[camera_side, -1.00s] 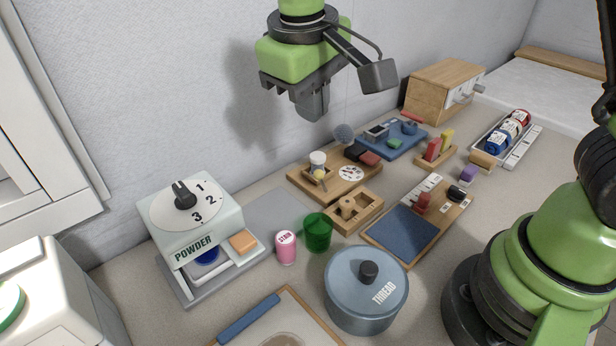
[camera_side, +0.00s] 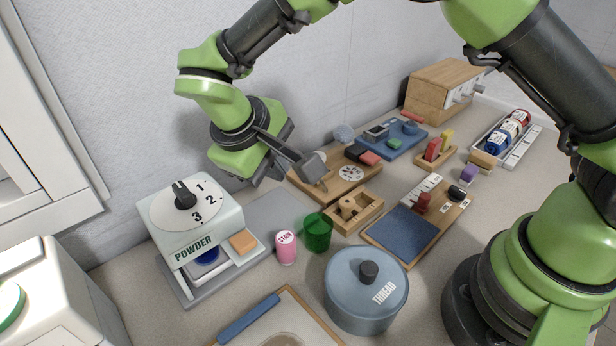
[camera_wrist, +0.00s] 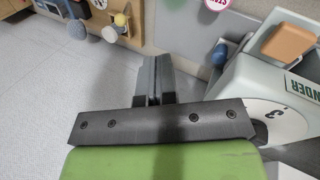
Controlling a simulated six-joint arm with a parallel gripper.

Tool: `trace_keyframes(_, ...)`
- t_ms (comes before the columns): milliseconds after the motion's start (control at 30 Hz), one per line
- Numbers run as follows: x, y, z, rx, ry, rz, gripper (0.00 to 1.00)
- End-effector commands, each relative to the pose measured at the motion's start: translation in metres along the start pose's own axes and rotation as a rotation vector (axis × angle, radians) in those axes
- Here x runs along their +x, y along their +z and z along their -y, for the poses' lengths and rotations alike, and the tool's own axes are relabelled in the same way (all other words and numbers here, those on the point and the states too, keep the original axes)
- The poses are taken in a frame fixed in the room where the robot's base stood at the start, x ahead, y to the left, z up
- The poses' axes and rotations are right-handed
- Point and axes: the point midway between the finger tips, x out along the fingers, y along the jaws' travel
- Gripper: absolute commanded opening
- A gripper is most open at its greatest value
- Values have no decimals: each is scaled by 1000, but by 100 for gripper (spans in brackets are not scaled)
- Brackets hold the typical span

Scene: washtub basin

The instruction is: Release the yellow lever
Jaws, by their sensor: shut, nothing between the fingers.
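A small yellow ball knob (camera_wrist: 120,19), which looks like the yellow lever's end, shows at the top of the wrist view by the wooden board (camera_wrist: 136,22). In the side view my wrist hides the knob, while part of the board (camera_side: 365,178) shows. My gripper (camera_wrist: 156,62) is shut and empty, and apart from the knob. In the side view my gripper (camera_side: 262,176) is tilted above the grey mat, between the powder machine and the wooden board.
The powder machine (camera_side: 195,222) with its numbered dial is close by on the left; it also fills the right of the wrist view (camera_wrist: 270,85). The wall is behind.

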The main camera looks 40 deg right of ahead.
Motion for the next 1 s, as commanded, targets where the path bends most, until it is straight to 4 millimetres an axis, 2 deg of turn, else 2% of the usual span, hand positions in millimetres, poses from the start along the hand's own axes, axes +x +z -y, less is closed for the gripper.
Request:
trace_keyframes(167, 29, 1, 0, -2, 1, 7, 0)
trace_keyframes(500, 98, 1, -2, 0, -1, 4, 0)
trace_keyframes(700, 103, 3, -30, 1, -2, 1, 0)
trace_keyframes(1000, 105, 4, -38, -1, -2, 0, 0)
